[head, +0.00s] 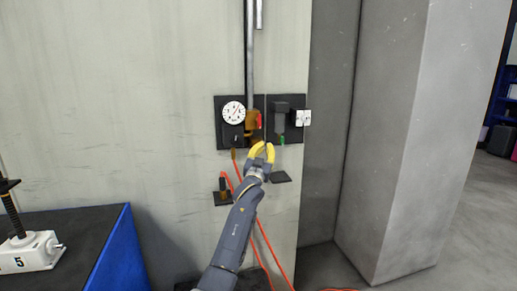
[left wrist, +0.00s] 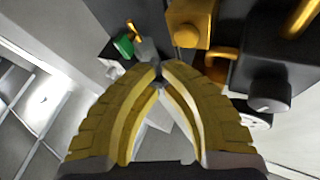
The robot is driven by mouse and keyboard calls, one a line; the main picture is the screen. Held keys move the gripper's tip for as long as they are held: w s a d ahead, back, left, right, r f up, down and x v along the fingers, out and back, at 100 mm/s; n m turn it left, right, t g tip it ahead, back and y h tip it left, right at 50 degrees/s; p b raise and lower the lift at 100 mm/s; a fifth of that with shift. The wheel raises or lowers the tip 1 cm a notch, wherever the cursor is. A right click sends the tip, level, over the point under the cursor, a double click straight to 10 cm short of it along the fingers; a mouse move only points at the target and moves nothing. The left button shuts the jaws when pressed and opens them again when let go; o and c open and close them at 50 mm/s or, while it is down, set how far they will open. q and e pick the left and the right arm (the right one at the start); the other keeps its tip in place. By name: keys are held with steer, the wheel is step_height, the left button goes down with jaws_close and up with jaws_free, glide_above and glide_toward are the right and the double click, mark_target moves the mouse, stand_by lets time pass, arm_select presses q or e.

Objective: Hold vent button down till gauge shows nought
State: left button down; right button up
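The round white gauge (head: 233,112) is on a dark wall panel, its needle too small to read surely; a sliver of its face shows in the left wrist view (left wrist: 257,121). A short dark round knob (left wrist: 270,92) sticks out beside the gauge; I cannot tell whether it is the vent button. My left gripper (head: 263,148) is in front of the panel's lower edge, right of and below the gauge. In the left wrist view its yellow fingertips (left wrist: 158,72) meet, with nothing seen held between them. The knob is apart from the fingers. My right gripper is out of view.
A brass block (left wrist: 190,22) and a green part (left wrist: 123,46) lie close beyond the fingertips. A red handle (head: 259,120) and white socket (head: 303,118) are on the panel. Orange hoses (head: 262,236) hang below. A bench with a blue side (head: 120,254) stands left.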

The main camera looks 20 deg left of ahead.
arm_select(q)
steer(key=shift+w+a, duration=0.4)
steer(key=shift+w, duration=0.2)
steer(key=shift+w+a, duration=0.55)
steer(key=shift+w, duration=0.3)
stand_by(3.9)
steer(key=shift+s+d, duration=0.1)
steer(key=shift+s, duration=0.05)
steer(key=shift+s+d, duration=0.45)
steer(key=shift+s, duration=0.25)
stand_by(0.3)
steer(key=shift+s+d, duration=0.45)
steer(key=shift+s, duration=0.25)
steer(key=shift+s+d, duration=0.45)
steer(key=shift+s, duration=0.25)
steer(key=shift+s+d, duration=0.45)
steer(key=shift+s, duration=0.25)
